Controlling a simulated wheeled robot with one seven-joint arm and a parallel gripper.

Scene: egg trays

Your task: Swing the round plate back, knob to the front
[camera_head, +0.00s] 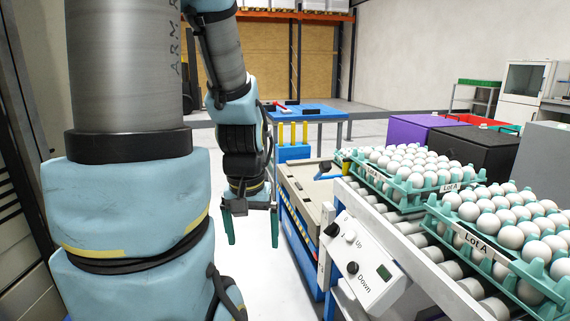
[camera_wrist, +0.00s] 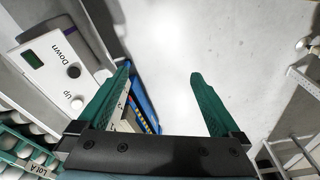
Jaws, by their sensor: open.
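I cannot make out a round plate with a knob in either view. My gripper (camera_head: 252,236) hangs pointing down in the head view, left of the blue-framed cart and the roller conveyor. Its two green fingers are apart with nothing between them.
Teal egg trays labelled Lot A (camera_head: 480,243) stand on the roller conveyor (camera_head: 462,268) at right. The cart (camera_head: 306,190) with a beige top is between conveyor and gripper. A blue table (camera_head: 308,114) stands behind. Purple (camera_head: 408,129) and black boxes are beyond. Floor under the gripper is clear.

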